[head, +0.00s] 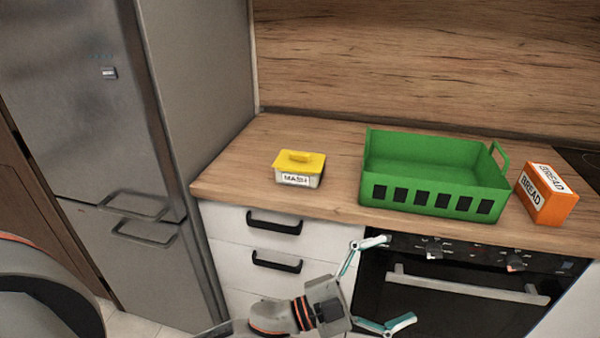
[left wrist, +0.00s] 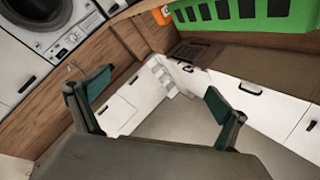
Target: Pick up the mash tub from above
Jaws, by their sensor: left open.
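The mash tub (head: 298,179) is a small white box with a yellow lid, a raised yellow handle on top and a "MASH" label on its front. It stands upright on the wooden counter (head: 335,192), left of the green crate, in the head view. My left gripper (head: 398,284) is open and empty, low in front of the oven and drawers, below the counter edge and to the right of the tub. Its two fingers also show spread apart in the left wrist view (left wrist: 155,100). The tub does not show in the left wrist view. My right gripper is not in view.
A green crate (head: 420,202) with a raised handle stands right of the tub, with an orange bread box (head: 546,196) beside it. A tall grey fridge (head: 205,75) bounds the counter's left end. Counter around the tub is clear. The oven handle (head: 465,287) juts out near my left gripper.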

